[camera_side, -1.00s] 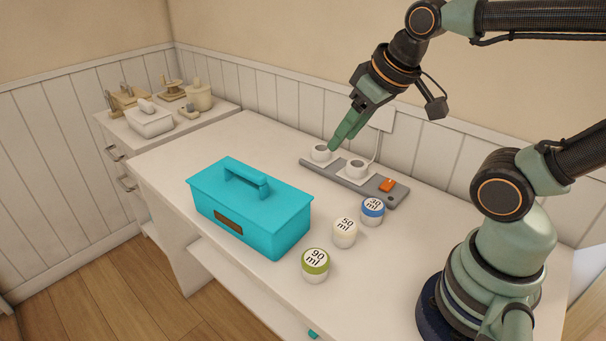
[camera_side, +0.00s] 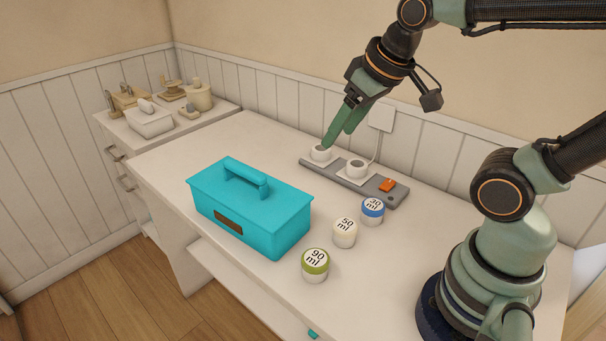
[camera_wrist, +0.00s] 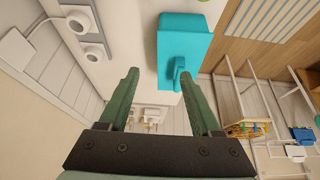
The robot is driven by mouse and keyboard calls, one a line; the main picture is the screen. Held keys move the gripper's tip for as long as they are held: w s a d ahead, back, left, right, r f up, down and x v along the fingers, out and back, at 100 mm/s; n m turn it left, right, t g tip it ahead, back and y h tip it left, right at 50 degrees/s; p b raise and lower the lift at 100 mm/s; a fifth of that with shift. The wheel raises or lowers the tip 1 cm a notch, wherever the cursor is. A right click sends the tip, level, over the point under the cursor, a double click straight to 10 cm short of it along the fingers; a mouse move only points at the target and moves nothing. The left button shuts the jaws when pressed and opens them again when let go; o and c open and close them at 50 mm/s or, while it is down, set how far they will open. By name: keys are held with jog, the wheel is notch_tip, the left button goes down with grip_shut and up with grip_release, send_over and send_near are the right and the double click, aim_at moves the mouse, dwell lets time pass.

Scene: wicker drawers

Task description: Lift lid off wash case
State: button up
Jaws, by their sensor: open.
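The turquoise wash case (camera_side: 250,222) stands closed on the white tabletop, with its lid (camera_side: 220,184) on and a raised handle (camera_side: 246,178) along the top. A small brown plate is on its front. In the wrist view the case (camera_wrist: 185,30) is at the top, its handle (camera_wrist: 179,72) beyond the fingertips. My gripper (camera_side: 338,138) is open and empty, in the air behind and to the right of the case, near the power strip. Its two green fingers also show in the wrist view (camera_wrist: 158,75), spread apart.
A grey power strip (camera_side: 350,182) with an orange switch lies at the back of the table. Labelled jars stand right of the case: green-topped (camera_side: 315,265), cream (camera_side: 344,233) and blue-banded (camera_side: 372,211). A side cabinet (camera_side: 165,134) holds several pale items. The table's left part is clear.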

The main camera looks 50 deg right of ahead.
jog(key=w+a+r+g, duration=0.1)
jog(key=w+r, duration=0.1)
jog(key=w, duration=0.3)
jog(key=g, duration=0.4)
send_over(242, 166)
jog(key=shift+n, duration=0.4)
notch_tip(242, 166, down, 6)
jog(key=shift+r, duration=0.1)
notch_tip(242, 166, down, 11)
jog(key=shift+f, duration=0.2)
grip_shut()
